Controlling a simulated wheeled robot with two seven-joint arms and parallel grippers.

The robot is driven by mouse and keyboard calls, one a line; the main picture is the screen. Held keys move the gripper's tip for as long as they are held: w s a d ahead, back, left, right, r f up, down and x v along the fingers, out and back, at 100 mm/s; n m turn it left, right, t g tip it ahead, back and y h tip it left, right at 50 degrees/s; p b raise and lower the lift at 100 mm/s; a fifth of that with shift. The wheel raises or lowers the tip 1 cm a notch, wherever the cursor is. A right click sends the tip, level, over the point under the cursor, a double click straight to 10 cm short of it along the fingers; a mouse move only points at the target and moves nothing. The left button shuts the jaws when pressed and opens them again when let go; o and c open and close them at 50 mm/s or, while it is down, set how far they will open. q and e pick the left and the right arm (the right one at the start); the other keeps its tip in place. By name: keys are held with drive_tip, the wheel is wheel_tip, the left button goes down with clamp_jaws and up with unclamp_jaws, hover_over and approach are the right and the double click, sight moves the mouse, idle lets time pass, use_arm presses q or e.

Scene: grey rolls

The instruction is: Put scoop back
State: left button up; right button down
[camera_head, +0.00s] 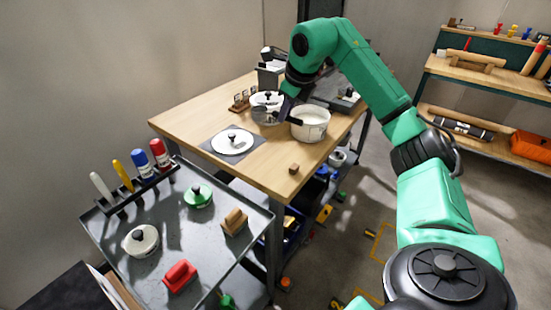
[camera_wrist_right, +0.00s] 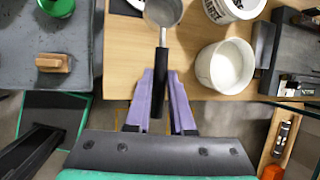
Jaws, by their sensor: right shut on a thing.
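My right gripper (camera_wrist_right: 160,98) is shut on the black handle of the scoop (camera_wrist_right: 163,14). The scoop's metal bowl points away from the fingers, beyond the wooden table's edge in the wrist view. In the head view the scoop (camera_head: 264,117) shows beside a white tub of white powder (camera_head: 311,126), to its left. The tub (camera_wrist_right: 226,66) is open, right of the scoop handle in the wrist view. The scoop's height over the table is hard to tell. My right gripper (camera_head: 290,108) is partly hidden in the head view. My left gripper is not in view.
On the wooden table (camera_head: 185,122) are a white lid on a dark mat (camera_head: 232,143), another white tub (camera_wrist_right: 238,8) and a small wooden block (camera_head: 294,169). A grey cart (camera_head: 152,275) with lids, stamps and markers stands at front left. Shelves (camera_head: 500,80) stand at right.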

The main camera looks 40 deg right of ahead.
wheel_tip(320, 180, down, 15)
drive_tip(key=shift+w+r+b, duration=0.1)
drive_tip(key=shift+r+b, duration=0.1)
drive_tip(key=shift+b, duration=0.4)
drive_tip(key=c, duration=0.8)
unclamp_jaws()
drive_tip(key=v, duration=1.2)
drive_tip(key=shift+w+r, duration=0.1)
drive_tip(key=shift+r, duration=0.05)
